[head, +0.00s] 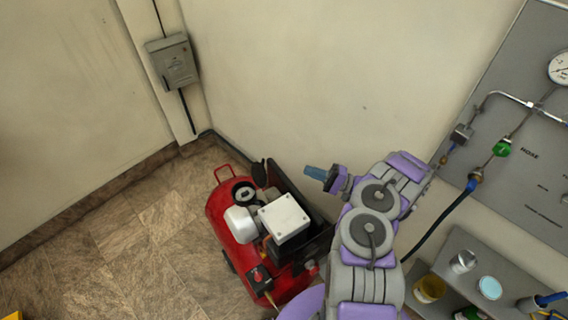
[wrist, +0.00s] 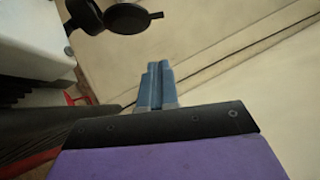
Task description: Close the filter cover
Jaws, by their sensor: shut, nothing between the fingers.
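The red compressor (head: 225,215) stands on the floor in the head view. On its top is a round black filter housing (head: 243,192) with a pale centre, apparently uncovered. A dark piece that looks like the filter cover (head: 259,172) stands raised beside it. In the wrist view a black round part with a small tab, likely the same cover (wrist: 127,18), is at the top left. My gripper (head: 316,172) is shut and empty, right of the cover and apart from it. Its blue fingertips also show in the wrist view (wrist: 157,83), below and right of the cover.
A white box (head: 284,218) and a black panel (head: 292,188) sit on the compressor, between housing and my arm. The wall is close behind. A grey gauge panel (head: 510,150) and a shelf (head: 450,265) with cans are at right.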

